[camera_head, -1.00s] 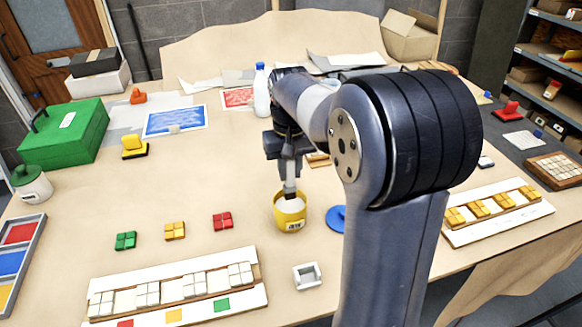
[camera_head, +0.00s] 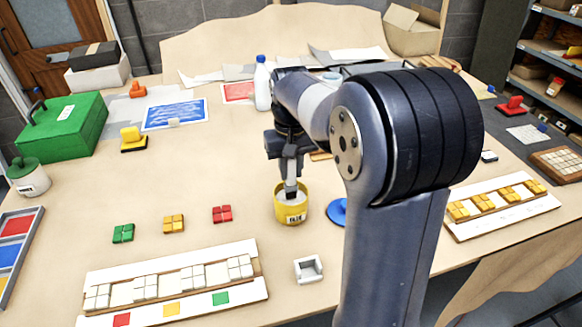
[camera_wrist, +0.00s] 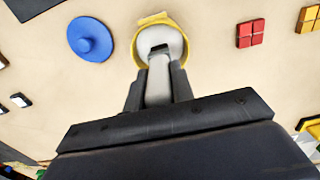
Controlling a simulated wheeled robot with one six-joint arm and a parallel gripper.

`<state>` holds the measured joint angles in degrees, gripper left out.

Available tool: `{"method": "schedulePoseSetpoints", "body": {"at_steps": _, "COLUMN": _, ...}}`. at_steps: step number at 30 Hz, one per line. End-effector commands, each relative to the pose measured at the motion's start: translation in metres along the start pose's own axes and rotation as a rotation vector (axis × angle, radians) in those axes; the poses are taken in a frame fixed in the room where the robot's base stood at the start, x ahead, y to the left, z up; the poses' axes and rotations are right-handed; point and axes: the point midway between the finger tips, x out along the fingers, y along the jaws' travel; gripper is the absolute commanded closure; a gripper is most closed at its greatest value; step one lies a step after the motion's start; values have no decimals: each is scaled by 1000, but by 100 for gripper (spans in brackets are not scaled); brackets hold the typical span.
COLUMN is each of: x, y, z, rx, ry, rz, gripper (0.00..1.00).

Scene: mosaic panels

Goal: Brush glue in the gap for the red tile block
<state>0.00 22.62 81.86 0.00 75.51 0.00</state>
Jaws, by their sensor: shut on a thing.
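My gripper (camera_head: 290,172) is shut on a pale-handled brush (camera_wrist: 158,80) and points down over the yellow glue pot (camera_head: 291,214). The brush's lower end is inside the pot's rim in both views; its tip is hard to make out. The red tile block (camera_head: 222,214) lies on the table left of the pot; it also shows in the wrist view (camera_wrist: 250,33). The mosaic panel (camera_head: 172,311) lies at the front left, with white tile blocks and gaps between them. The leftmost gap (camera_head: 121,293) is above the panel's red mark (camera_head: 122,320).
Yellow (camera_head: 173,224) and green (camera_head: 123,233) tile blocks lie left of the red one. A small white square holder (camera_head: 308,269) is in front of the pot. A blue round lid (camera_head: 338,212) is to its right, partly behind my arm. A white bottle (camera_head: 262,85) stands behind.

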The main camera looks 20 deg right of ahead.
Motion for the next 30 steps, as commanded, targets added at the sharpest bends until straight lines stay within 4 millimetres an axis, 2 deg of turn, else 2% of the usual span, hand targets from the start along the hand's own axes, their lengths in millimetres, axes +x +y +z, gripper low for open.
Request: {"method": "schedulePoseSetpoints", "body": {"at_steps": 30, "x": 10, "y": 0, "z": 0, "rx": 0, "ry": 0, "rz": 0, "gripper": 100}}
